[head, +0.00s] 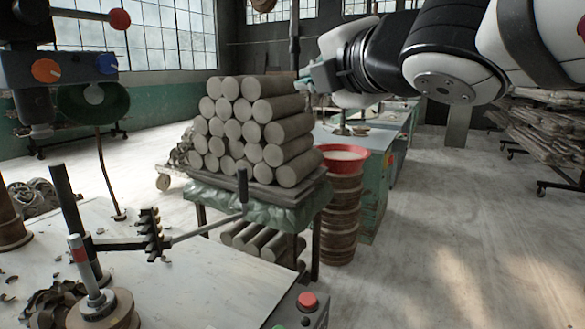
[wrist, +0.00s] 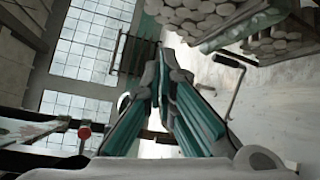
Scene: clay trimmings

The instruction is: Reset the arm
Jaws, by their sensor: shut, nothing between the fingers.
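My arm reaches in from the upper right of the head view, raised above the floor and the benches. My gripper (head: 306,82) points left, its teal fingers seen beside the upper right of the clay stack. In the wrist view my gripper (wrist: 163,62) has its fingertips together with nothing between them. I cannot tell how far the fingertips are from the stack.
Grey clay cylinders (head: 233,128) are piled on a covered stand (head: 262,212). A red bowl (head: 342,158) sits on a stack of brown rings (head: 341,218). A worktable (head: 190,285) with a lever (head: 205,228) fills the lower left. Floor at right is clear.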

